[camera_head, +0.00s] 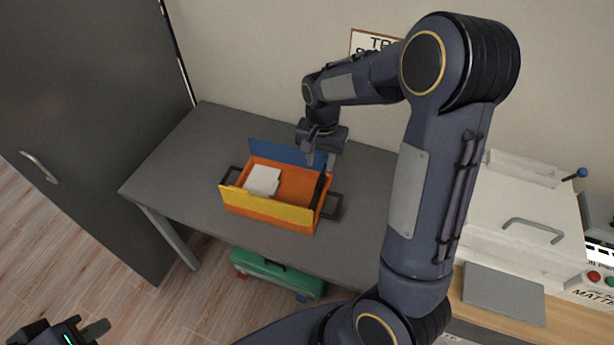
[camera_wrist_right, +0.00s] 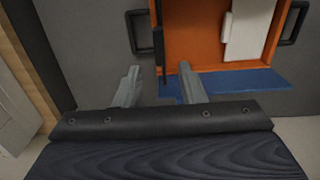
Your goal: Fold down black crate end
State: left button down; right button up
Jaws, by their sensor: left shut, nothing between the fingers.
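The orange crate (camera_head: 298,184) stands on the grey table, with a yellow front side (camera_head: 265,207) and a blue rear flap (camera_head: 290,153). Its black end (camera_head: 321,190) stands upright on the right; in the right wrist view it is a thin dark strip (camera_wrist_right: 159,52). My right gripper (camera_head: 320,159) is above the crate's rear right corner. In its wrist view the two fingers (camera_wrist_right: 158,72) are apart, and the strip's near end shows between their tips; I cannot tell whether they touch it. My left gripper (camera_head: 92,331) is shut and empty at the lower left, far from the crate.
A white block (camera_head: 262,181) lies inside the crate. Dark handle frames stick out at both ends, one on the right (camera_head: 336,207). The table (camera_head: 185,165) is clear left of the crate. A green case (camera_head: 277,273) is below it. A white machine (camera_head: 525,205) stands right.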

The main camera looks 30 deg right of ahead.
aim_at(320, 182)
notch_tip(320, 182, down, 8)
jog(key=shift+r, duration=0.2)
grip_shut()
dwell(0.4)
